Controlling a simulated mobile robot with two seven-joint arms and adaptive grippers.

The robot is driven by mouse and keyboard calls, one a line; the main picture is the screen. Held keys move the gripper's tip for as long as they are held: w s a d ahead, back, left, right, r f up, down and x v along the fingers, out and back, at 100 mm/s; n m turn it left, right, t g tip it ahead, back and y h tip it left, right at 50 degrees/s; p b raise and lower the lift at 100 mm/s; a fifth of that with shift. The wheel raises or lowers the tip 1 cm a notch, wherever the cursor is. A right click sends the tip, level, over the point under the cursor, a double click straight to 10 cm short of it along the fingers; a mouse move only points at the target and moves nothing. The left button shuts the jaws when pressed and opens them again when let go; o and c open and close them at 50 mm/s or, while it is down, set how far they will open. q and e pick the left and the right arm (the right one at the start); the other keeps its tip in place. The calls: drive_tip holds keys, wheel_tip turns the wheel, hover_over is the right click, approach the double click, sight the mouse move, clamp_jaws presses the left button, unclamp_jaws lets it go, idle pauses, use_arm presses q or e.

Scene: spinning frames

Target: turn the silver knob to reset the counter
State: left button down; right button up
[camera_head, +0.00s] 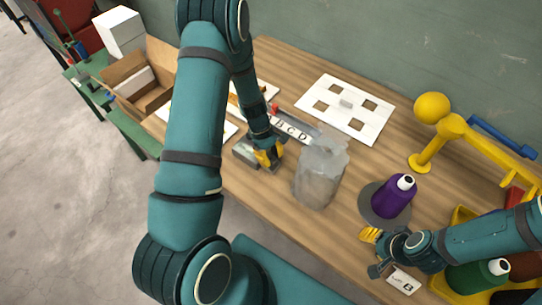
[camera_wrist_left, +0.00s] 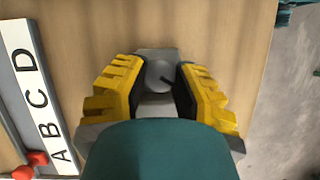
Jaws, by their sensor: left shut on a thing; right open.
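The counter (camera_head: 243,153) is a small grey box on the wooden table, partly hidden behind my left gripper (camera_head: 268,158). In the left wrist view, its round silver knob (camera_wrist_left: 158,73) sits between the yellow fingers of my left gripper (camera_wrist_left: 160,76), which are shut on it. A dark line shows on the knob's face. The counter's display cannot be made out. My right gripper (camera_head: 373,255) is open and empty near the table's front edge, left of the yellow crate.
A strip lettered A to D (camera_head: 296,130) with a red slider (camera_wrist_left: 38,158) lies beside the counter. A translucent grey container (camera_head: 318,178) stands to its right.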

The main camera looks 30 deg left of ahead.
use_arm(q)
drive_tip(key=c, duration=0.6)
unclamp_jaws()
drive_tip(key=shift+d, duration=0.1)
drive_tip(key=shift+c, duration=0.2)
drive_tip(key=v, duration=1.2)
